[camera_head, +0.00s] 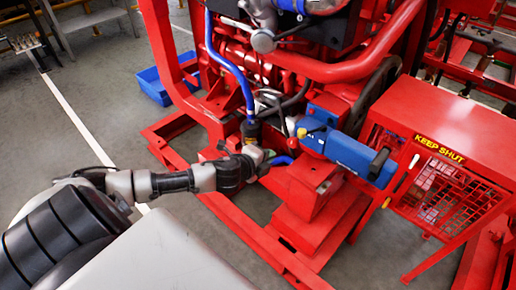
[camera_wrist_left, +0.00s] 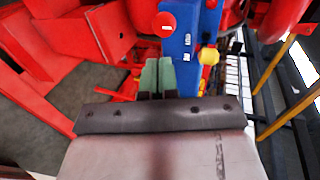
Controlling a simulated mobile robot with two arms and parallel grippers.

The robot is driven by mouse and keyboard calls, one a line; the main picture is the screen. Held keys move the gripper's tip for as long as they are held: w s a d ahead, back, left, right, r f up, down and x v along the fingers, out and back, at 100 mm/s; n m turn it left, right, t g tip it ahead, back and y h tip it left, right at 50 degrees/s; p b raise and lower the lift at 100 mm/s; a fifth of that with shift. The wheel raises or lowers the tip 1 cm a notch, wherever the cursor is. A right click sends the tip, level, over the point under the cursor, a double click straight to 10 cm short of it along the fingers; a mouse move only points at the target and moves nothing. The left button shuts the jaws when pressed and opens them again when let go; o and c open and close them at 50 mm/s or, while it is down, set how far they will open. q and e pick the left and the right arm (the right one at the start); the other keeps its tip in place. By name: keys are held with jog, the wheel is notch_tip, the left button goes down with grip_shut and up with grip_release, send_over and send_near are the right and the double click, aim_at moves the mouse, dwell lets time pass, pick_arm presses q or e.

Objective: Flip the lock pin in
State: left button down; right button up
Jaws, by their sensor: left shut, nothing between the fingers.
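My left gripper (camera_head: 268,157) reaches in from the left, beside the red pumpset frame. In the left wrist view its two green fingers (camera_wrist_left: 157,75) are together with nothing between them. They point at a blue unit (camera_wrist_left: 181,42) and overlap its lower left edge in the picture; I cannot tell if they touch it. The blue unit (camera_head: 314,123) carries a red knob (camera_wrist_left: 164,21) on its left and a yellow knob (camera_wrist_left: 209,56) on its right. I cannot tell for sure which part is the lock pin. My right gripper is not in view.
A blue cylinder (camera_head: 350,156) sticks out to the right of the blue unit. A red cabinet marked KEEP SHUT (camera_head: 440,148) stands at the right. A blue hose (camera_head: 232,65) and red pipes lie above the gripper. Open grey floor (camera_head: 110,95) lies at the left.

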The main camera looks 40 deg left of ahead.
pick_arm(q)
jog(key=v, duration=0.4)
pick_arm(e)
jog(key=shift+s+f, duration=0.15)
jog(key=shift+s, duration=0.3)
pick_arm(q)
jog(key=shift+s+r, duration=0.1)
